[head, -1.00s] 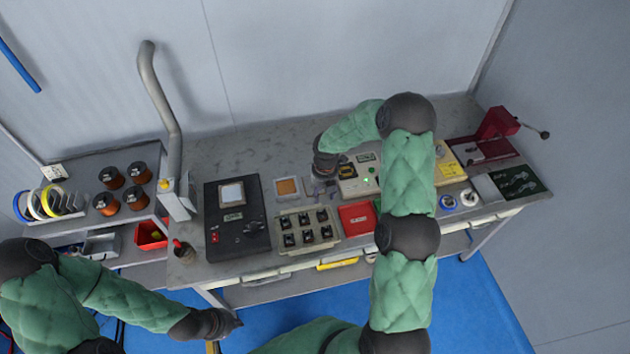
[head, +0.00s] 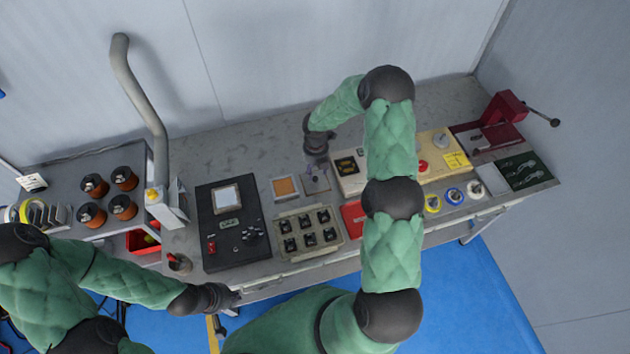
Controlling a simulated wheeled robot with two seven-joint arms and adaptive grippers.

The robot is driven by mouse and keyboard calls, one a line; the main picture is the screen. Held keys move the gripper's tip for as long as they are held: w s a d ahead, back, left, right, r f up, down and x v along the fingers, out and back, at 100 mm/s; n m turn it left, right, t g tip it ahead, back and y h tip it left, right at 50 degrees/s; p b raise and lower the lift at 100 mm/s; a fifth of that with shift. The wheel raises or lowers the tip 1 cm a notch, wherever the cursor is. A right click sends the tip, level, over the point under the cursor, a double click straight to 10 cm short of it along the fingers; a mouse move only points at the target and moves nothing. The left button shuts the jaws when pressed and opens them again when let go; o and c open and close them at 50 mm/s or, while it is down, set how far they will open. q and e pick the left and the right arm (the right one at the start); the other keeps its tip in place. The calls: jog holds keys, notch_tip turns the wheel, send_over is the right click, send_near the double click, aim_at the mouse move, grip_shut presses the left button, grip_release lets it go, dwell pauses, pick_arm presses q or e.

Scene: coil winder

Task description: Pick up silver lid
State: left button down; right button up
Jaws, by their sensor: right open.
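A flat grey square piece (head: 322,186), which looks like the silver lid, lies on the bench right of an orange square pad (head: 286,187). My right gripper (head: 316,175) points down over it and hides part of it. The jaws are open and look empty; I cannot tell whether they touch the piece. My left gripper (head: 228,299) is low in front of the bench's front edge, away from the piece; its fingers are too small and dark to read.
A black box (head: 208,225) with a pale square top and a tray of several black parts (head: 283,223) stand left and in front. A beige panel (head: 348,186) is close on the right. A grey pipe (head: 140,85) rises at left.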

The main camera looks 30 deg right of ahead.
aim_at(315, 178)
jog(key=shift+w+f, duration=0.2)
jog(key=shift+f, duration=2.75)
grip_shut()
